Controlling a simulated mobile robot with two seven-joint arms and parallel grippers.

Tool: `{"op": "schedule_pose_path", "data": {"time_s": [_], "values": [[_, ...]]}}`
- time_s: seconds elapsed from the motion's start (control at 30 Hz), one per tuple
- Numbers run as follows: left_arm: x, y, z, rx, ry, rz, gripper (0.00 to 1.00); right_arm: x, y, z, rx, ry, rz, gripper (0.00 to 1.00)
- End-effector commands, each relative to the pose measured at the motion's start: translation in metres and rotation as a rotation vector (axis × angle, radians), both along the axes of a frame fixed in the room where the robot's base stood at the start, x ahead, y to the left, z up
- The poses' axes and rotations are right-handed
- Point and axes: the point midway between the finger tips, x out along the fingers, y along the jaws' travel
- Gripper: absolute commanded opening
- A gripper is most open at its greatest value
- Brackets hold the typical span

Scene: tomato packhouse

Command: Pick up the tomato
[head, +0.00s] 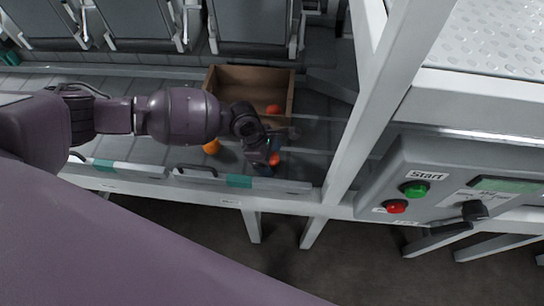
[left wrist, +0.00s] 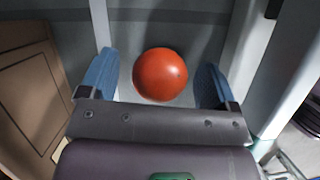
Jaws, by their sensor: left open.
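A red tomato (head: 276,160) lies on the conveyor near its front rail, partly covered by my left gripper (head: 267,152). In the left wrist view a round red tomato (left wrist: 160,74) shows between the two blue fingertips of my left gripper (left wrist: 154,80). The fingers are spread, with a gap on each side of the tomato. I cannot tell how far down along it they reach. A second, orange tomato (head: 211,146) lies on the conveyor to the left, under my left arm. Another red tomato (head: 273,109) sits inside a brown box. My right gripper is not in view.
The open brown box (head: 222,78) stands just behind my left gripper; its side also shows in the left wrist view (left wrist: 24,85). A white post (head: 355,100) rises to the right, beside a control panel (head: 382,165) with green and red buttons. Grey bins (head: 250,25) line the back.

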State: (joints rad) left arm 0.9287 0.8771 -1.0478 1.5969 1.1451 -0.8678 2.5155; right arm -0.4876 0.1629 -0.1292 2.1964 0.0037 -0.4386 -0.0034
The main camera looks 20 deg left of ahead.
Motion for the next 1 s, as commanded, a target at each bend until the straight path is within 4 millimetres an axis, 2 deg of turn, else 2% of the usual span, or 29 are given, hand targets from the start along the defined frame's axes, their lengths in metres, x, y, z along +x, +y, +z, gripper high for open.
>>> {"op": "schedule_pose_path", "data": {"time_s": [0.17,0.47,0.77,0.87,1.0], "values": [[0.001,0.0,0.001,-0.001,-0.003,0.0,0.84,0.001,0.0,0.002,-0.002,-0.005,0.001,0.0],[0.001,0.0,0.001,0.0,-0.002,0.0,0.42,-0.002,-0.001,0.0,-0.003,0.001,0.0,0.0],[0.001,0.0,0.003,0.0,-0.003,0.0,0.42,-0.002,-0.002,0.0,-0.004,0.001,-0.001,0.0],[0.002,0.0,0.01,0.0,-0.006,0.0,0.42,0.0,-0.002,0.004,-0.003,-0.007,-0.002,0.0],[0.003,0.0,0.033,-0.001,-0.012,0.001,0.42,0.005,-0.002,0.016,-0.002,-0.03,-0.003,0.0]]}}
